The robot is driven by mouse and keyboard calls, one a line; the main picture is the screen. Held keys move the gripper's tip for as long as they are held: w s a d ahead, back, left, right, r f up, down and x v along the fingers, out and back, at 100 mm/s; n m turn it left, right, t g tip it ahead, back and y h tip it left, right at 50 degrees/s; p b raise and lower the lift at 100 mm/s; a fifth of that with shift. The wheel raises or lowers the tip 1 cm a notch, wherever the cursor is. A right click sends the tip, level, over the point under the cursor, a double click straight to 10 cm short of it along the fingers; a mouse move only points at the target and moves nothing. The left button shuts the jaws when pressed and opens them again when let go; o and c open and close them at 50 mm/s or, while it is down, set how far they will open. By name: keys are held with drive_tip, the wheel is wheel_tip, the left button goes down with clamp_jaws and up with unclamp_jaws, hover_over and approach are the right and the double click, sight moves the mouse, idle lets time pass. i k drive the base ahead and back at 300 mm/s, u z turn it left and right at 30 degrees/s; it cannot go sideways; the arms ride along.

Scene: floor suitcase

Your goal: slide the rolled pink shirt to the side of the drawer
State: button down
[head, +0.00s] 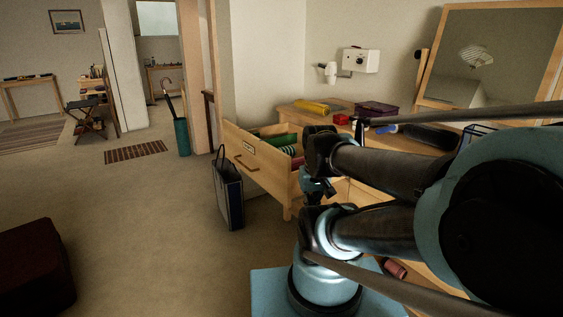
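The open wooden drawer (262,167) juts out from the dresser, with a small label and a handle on its front. Inside it lie a green roll (285,140) and a striped roll (289,151). A small reddish-pink patch (298,162) shows beside them, close to my arm. I cannot tell whether it is the rolled pink shirt, as my arm hides the drawer's right part. My gripper (323,188) seems to be the small dark part at the drawer's right end. Its fingers are too small and covered to read, and I see nothing clearly held.
A dark bag (229,190) stands on the floor against the drawer front. A red roll (394,268) lies low at right. The floor at left is mostly clear.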

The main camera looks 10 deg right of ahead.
sight(297, 163)
drive_tip(key=u, duration=1.65)
drive_tip(key=k, duration=1.55)
drive_tip(key=z, duration=1.15)
drive_tip(key=i, duration=1.65)
drive_tip(key=u, duration=0.05)
